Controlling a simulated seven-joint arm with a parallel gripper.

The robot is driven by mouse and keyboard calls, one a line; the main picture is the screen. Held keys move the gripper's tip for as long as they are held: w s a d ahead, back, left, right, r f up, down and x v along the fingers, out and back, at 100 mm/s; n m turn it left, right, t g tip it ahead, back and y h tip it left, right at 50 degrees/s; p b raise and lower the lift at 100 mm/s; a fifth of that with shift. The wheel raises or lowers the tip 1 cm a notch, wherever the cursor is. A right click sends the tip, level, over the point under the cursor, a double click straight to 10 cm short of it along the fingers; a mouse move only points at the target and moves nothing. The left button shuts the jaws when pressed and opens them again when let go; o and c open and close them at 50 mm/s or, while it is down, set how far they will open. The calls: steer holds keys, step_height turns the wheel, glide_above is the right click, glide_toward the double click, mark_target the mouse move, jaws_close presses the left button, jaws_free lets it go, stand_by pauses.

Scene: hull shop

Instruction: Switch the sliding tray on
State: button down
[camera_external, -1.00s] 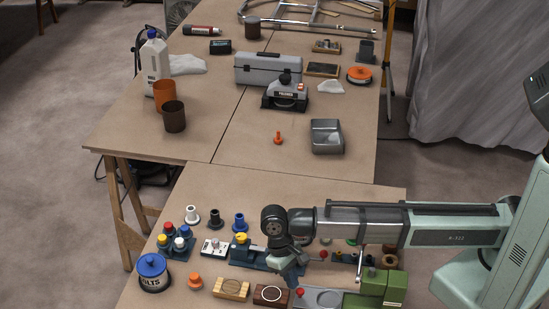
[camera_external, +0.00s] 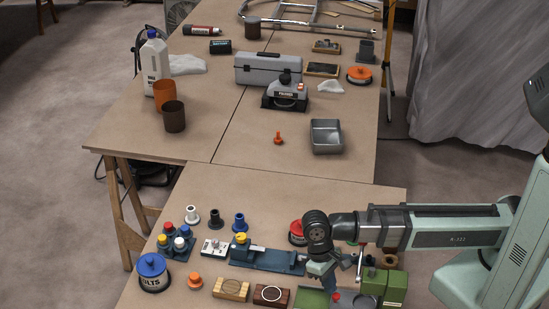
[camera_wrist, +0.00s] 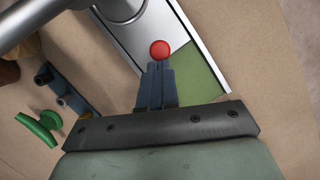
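The sliding tray is a grey plate with a red knob (camera_external: 336,297) near its left end, on a green bed (camera_external: 310,299) at the table's front edge. Bare green shows left of the plate. In the wrist view the grey plate (camera_wrist: 126,32) lies beyond the red knob (camera_wrist: 160,50), with green bed (camera_wrist: 200,75) on the near side. My gripper (camera_external: 320,278) is low over the tray, its fingers together. In the wrist view the fingertips (camera_wrist: 160,66) are right behind the knob and seem to touch it; nothing shows between them. My gripper partly hides the tray outside.
A green block (camera_external: 384,288) stands at the tray's right. A blue slide fixture (camera_external: 268,259) lies behind to the left, and a red round part (camera_external: 297,232) stands behind my gripper. Wooden blocks (camera_external: 231,288) sit left of the tray.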

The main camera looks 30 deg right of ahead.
steer(key=v, duration=0.7)
steer(key=shift+r, duration=0.25)
steer(key=shift+w, duration=0.1)
stand_by(0.5)
